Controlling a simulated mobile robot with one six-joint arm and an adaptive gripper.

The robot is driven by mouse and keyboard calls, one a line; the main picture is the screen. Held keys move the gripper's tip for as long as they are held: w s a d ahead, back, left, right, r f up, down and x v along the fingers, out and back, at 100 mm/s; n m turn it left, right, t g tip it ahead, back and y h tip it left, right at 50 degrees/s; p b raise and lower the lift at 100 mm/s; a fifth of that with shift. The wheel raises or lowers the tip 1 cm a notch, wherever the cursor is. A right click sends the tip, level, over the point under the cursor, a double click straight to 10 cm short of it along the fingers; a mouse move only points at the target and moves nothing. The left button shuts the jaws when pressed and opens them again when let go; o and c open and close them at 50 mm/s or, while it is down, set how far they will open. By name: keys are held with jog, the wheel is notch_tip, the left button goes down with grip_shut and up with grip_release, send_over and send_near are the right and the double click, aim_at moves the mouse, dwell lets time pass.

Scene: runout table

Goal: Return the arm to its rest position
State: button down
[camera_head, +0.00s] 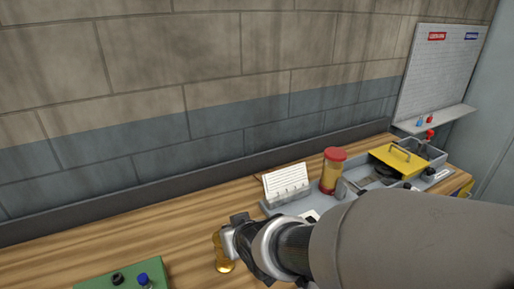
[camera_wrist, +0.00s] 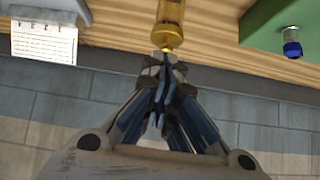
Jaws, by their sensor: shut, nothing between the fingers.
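My arm reaches in from the lower right in the head view, and my gripper (camera_head: 238,232) is at its end over the wooden table (camera_head: 60,255). My gripper also shows in the wrist view (camera_wrist: 166,68), with its fingers shut and nothing between them. An amber, bottle-like object (camera_head: 223,262) stands on the table, partly behind the gripper in the head view. It also shows in the wrist view (camera_wrist: 169,24), just beyond the fingertips; I cannot tell whether they touch it.
A green block (camera_head: 95,280) with a blue-capped piece (camera_head: 143,279) is at the lower left. A grey tray (camera_head: 352,195) holds a white card (camera_head: 286,181), a red-lidded jar (camera_head: 332,172) and a yellow-lidded box (camera_head: 399,157). A block wall (camera_head: 200,110) runs behind the table.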

jog(key=s+d+f+b, duration=0.2)
jog(key=s+d+f, duration=0.1)
jog(key=s, duration=0.2)
jog(key=s+d+r+m+g+h, duration=0.1)
jog(key=s+d+r+m+h, duration=0.1)
jog(key=d, duration=0.5)
jog(key=s+d+r+m+h, duration=0.1)
jog(key=s+d+r, duration=0.15)
jog(key=d, duration=0.35)
jog(key=s+d+r+m+g+h, duration=0.1)
jog(key=s+d+m+g, duration=0.1)
jog(key=s+d, duration=0.5)
jog(key=s, duration=0.3)
jog(key=shift+s+r+m+h, duration=0.2)
jog(key=shift+s+m+h, duration=0.1)
jog(key=shift+s, duration=0.05)
